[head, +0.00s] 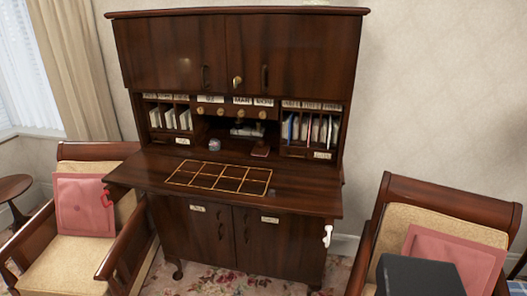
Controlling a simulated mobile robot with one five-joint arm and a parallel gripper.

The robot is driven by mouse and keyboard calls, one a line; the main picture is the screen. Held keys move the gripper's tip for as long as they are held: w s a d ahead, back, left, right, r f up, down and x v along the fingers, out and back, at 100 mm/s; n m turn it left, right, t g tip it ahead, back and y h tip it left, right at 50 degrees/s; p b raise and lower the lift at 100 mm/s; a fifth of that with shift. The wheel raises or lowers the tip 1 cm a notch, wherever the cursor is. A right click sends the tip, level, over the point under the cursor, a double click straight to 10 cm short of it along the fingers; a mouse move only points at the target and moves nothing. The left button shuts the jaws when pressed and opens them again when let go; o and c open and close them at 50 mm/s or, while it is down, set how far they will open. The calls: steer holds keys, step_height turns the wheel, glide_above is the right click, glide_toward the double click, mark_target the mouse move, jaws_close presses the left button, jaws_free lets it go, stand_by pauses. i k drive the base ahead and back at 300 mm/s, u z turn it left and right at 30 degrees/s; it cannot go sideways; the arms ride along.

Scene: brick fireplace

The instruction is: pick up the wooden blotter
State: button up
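A small brown wooden piece with a raised top, which looks like the wooden blotter (260,151), sits at the back of the desk's open writing surface (300,190), just in front of the central recess. It is small in the head view and its details are hard to make out. Nothing covers it from the front.
The dark wooden desk (170,57) stands against the wall. A gold-lined grid (218,179) lies on its surface, with a small round jar (214,145) behind. Cushioned armchairs flank the desk on the left (70,265) and right (440,200).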

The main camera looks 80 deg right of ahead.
mark_target(261, 148)
steer(key=u, duration=0.3)
steer(key=i, duration=0.75)
steer(key=z, duration=4.6)
steer(key=i, duration=0.1)
steer(key=u, duration=1.9)
steer(key=k, duration=0.1)
steer(key=z, duration=0.5)
